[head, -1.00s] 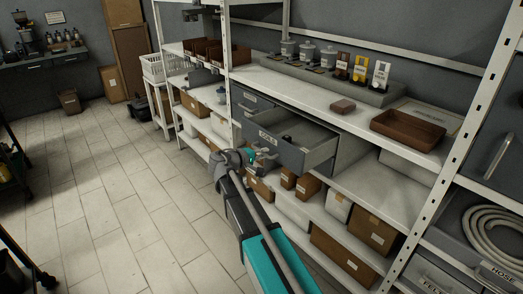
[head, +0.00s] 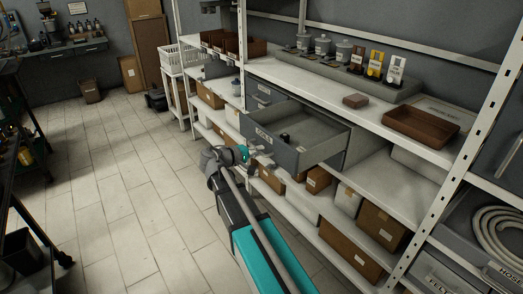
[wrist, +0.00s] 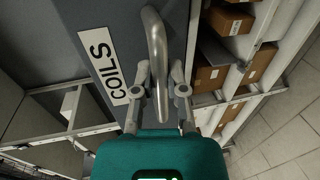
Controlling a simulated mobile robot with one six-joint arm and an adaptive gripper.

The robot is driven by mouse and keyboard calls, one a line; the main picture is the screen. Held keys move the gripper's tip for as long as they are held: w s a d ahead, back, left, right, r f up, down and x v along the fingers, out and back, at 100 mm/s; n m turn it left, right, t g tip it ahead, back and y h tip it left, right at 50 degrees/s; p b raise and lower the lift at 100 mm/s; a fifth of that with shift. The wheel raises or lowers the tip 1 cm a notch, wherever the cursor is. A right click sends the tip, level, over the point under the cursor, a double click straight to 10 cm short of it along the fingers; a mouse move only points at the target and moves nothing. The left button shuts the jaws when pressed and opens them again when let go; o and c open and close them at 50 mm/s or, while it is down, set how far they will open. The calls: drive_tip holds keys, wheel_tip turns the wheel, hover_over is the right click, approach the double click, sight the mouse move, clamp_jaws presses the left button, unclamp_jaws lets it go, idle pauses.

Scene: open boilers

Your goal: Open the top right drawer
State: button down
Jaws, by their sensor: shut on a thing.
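A curved metal handle (wrist: 154,32) stands out from that front. My gripper (wrist: 160,78) has its two fingers on either side of the handle and is shut on it. In the head view my gripper (head: 252,153) is at the drawer front, and the handle is hard to make out there.
Another grey drawer (head: 260,92) is left of the open one. Cardboard boxes (head: 376,224) stand on the lower shelf. A white upright post (head: 459,176) rises at right, beside a grey drawer with a coiled hose (head: 497,232). The tiled floor (head: 110,195) at left is clear.

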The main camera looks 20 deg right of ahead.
drive_tip(key=shift+w+r, duration=0.1)
drive_tip(key=shift+w, duration=0.25)
drive_tip(key=c, duration=0.7)
unclamp_jaws()
drive_tip(key=shift+s, duration=0.15)
drive_tip(key=shift+s, duration=0.2)
